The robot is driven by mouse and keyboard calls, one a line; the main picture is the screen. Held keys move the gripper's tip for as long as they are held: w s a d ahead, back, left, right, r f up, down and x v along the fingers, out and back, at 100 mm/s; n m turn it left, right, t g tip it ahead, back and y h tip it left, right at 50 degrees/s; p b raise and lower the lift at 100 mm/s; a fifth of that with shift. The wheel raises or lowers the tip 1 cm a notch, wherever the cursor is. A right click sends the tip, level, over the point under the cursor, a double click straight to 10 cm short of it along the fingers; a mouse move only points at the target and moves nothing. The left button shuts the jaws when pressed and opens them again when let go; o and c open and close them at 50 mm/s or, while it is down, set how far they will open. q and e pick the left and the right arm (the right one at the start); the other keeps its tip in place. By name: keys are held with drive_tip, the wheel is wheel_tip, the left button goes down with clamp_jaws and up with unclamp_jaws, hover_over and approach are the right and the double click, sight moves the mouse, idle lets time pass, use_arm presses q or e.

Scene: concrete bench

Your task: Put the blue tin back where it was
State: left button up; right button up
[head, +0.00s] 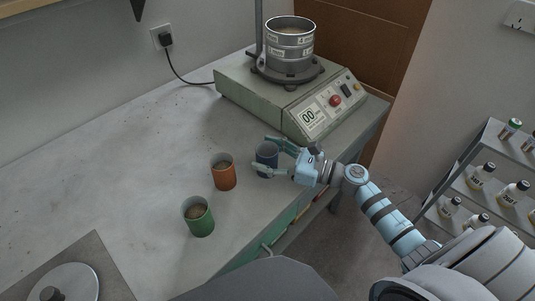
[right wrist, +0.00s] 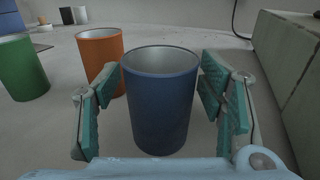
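The blue tin (head: 267,159) stands upright on the bench, near its front edge and in front of the grey machine. It also shows large in the middle of the right wrist view (right wrist: 160,105). My right gripper (head: 266,157) is open, with one finger on each side of the blue tin; in the right wrist view (right wrist: 163,100) a gap shows between the tin and the right finger, and the left finger is close to its wall. The orange tin (head: 223,173) and green tin (head: 199,217) stand to the left, holding brown material. My left gripper is not in view.
The grey machine (head: 262,95) with a stack of sieves (head: 290,42) stands behind the blue tin. A device with a round plate (head: 68,285) is at the lower left. A bottle rack (head: 462,172) is at the right. The bench left of the tins is clear.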

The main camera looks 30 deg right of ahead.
drive_tip(key=shift+r, duration=0.2)
drive_tip(key=p+v, duration=0.1)
drive_tip(key=v, duration=1.1)
drive_tip(key=shift+p, duration=0.3)
